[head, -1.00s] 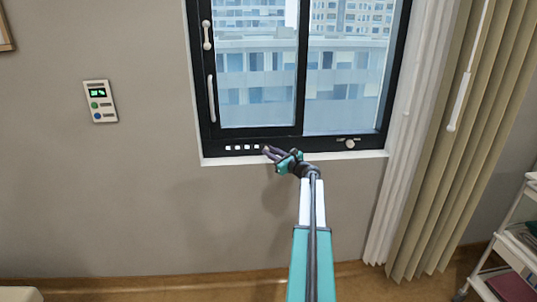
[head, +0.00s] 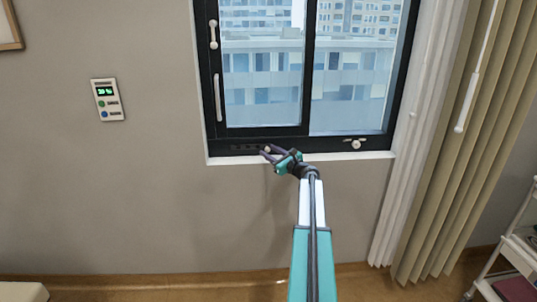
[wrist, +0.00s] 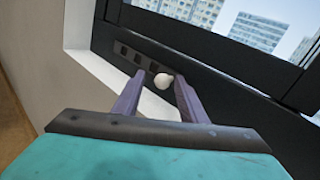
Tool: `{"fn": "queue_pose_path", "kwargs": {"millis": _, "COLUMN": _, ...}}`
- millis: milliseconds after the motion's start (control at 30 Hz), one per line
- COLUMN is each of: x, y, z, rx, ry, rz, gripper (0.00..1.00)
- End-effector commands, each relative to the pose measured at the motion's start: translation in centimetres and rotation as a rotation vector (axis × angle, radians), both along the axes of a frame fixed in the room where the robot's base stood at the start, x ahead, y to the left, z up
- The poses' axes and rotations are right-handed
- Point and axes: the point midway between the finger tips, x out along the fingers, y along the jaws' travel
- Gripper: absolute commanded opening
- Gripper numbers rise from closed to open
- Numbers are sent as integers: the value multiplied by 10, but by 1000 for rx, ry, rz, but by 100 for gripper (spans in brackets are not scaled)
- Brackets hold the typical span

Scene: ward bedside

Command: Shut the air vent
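The air vent (head: 246,148) is a row of small slots in the lower left of the black window frame. The slots look dark in both views, and they show closer in the wrist view (wrist: 137,57). A round white knob (wrist: 163,80) sits at the row's right end. My gripper (head: 267,152) is at this knob. In the wrist view my gripper (wrist: 160,76) is open, with one finger on each side of the knob. A gap shows at the left finger; contact at the right finger is unclear.
Another pale knob (head: 356,144) is on the lower right of the frame. The white sill (head: 340,156) runs just below. A wall panel (head: 107,100) hangs at left. A curtain (head: 440,150) and a trolley (head: 510,250) stand at right.

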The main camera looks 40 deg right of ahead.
Motion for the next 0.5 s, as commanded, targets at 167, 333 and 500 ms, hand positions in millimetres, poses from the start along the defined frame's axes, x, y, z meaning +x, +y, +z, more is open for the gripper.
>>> {"fn": "queue_pose_path", "kwargs": {"millis": 167, "x": -2, "y": 0, "z": 0, "rx": 0, "ry": 0, "rz": -1, "gripper": 38}}
{"fn": "queue_pose_path", "kwargs": {"millis": 333, "x": -10, "y": 1, "z": 0, "rx": 0, "ry": 0, "rz": -1, "gripper": 38}}
{"fn": "queue_pose_path", "kwargs": {"millis": 500, "x": -28, "y": 3, "z": 0, "rx": 0, "ry": 0, "rz": -3, "gripper": 38}}
